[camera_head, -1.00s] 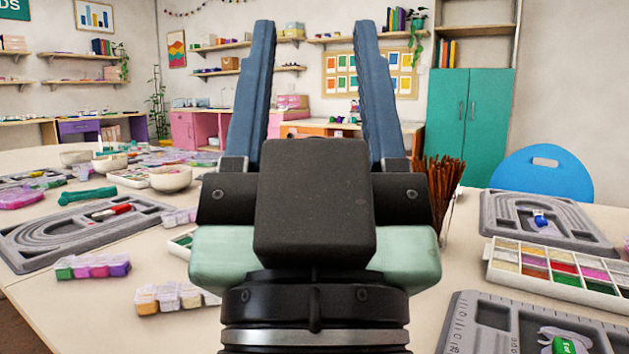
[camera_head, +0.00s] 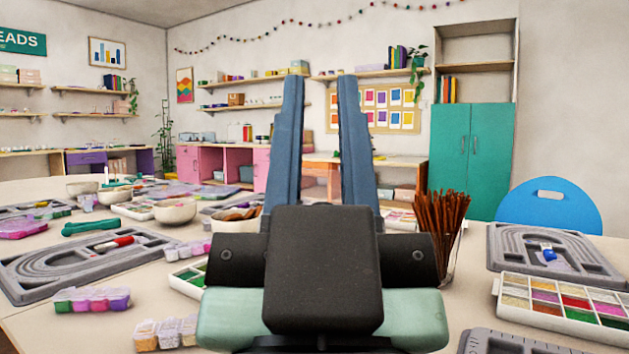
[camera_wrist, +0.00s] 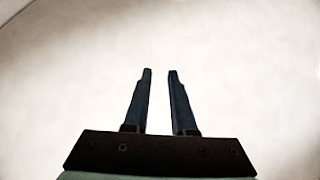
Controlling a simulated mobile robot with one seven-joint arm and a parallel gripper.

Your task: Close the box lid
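My gripper (camera_head: 320,90) stands upright in the middle of the head view, its two blue fingers apart with nothing between them. In the wrist view the gripper (camera_wrist: 160,75) is also open and empty against a pale, plain surface. I cannot tell which box the task means. A white compartment box (camera_head: 565,308) with colourful beads stands open at the right; no raised lid shows on it. Small bead boxes with purple and pink (camera_head: 92,299) and yellow (camera_head: 166,334) contents sit at the left. Another white box (camera_head: 188,279) is partly hidden behind my gripper.
Grey bead boards lie at the left (camera_head: 40,270) and right (camera_head: 500,262). A clear cup of brown sticks (camera_head: 439,236) stands right of my gripper. Bowls (camera_head: 175,211) and more boxes crowd the table's far left. A blue chair (camera_head: 550,205) is behind the table.

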